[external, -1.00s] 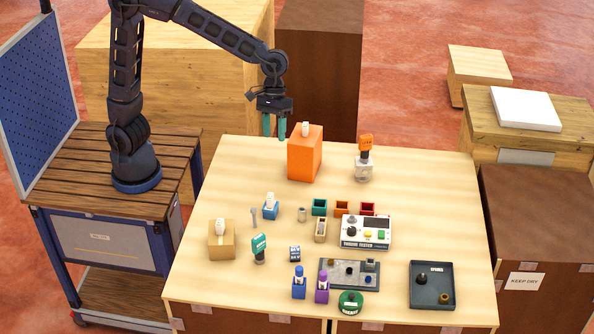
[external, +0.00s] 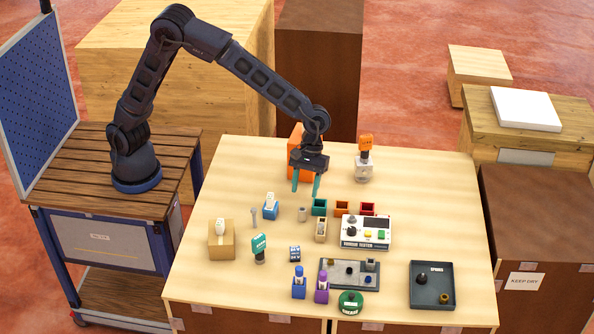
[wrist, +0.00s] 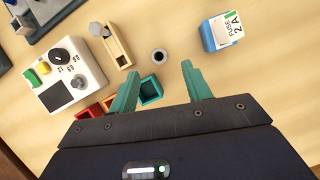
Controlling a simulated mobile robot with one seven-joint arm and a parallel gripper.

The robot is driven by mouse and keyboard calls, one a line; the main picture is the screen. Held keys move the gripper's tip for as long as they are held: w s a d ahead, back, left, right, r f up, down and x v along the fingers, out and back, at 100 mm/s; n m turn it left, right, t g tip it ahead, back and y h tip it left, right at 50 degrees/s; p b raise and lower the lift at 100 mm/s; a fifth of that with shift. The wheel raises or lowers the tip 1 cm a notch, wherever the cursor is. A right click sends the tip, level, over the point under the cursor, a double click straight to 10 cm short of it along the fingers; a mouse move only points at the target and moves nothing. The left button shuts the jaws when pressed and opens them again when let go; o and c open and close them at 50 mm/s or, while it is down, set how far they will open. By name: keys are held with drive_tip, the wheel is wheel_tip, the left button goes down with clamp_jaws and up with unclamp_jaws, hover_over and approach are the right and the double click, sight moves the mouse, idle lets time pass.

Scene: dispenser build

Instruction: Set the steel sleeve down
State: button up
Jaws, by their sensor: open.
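The steel sleeve (external: 302,214) is a small grey cylinder standing on the table. In the wrist view the sleeve (wrist: 159,57) shows as a ring with a dark hole, upright, just beyond the fingertips and between their lines. My gripper (external: 306,193) is open and empty above the table, behind the sleeve in the external view. Its two teal fingers (wrist: 160,72) are spread apart and do not appear to touch the sleeve. The exact height of the fingertips is hard to judge.
A teal bin (external: 319,207) and a wooden holder (external: 320,230) stand close right of the sleeve. The tester (external: 366,233) is farther right. An orange box (external: 297,140) stands behind my gripper.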

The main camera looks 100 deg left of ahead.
sight(303, 210)
drive_tip(key=x, duration=0.8)
drive_tip(key=shift+w, duration=0.15)
clamp_jaws()
